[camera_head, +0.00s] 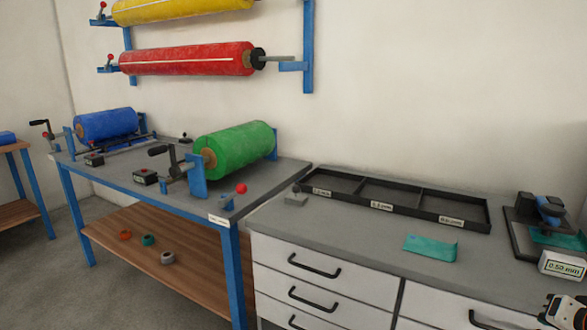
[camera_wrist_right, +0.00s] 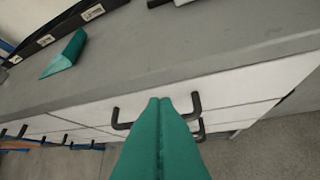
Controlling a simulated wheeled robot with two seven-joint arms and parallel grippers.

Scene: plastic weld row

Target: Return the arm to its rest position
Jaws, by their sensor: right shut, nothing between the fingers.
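My right gripper (camera_wrist_right: 160,102) shows in the right wrist view with its two teal fingers pressed together and nothing between them. It is in front of the white drawer fronts, below the edge of the grey counter, with a black drawer handle (camera_wrist_right: 119,118) behind the fingertips. Whether it touches the handle cannot be told. In the head view a part of my right arm shows only at the bottom right corner. My left arm and gripper are not in view.
A teal piece (camera_head: 430,248) lies on the grey counter (camera_head: 350,245) before a black three-compartment tray (camera_head: 412,215). A gauge reading 0.50 mm (camera_head: 563,266) stands at right. The drawers (camera_head: 322,272) look closed. A table with green (camera_head: 236,147) and blue rolls (camera_head: 106,124) stands left.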

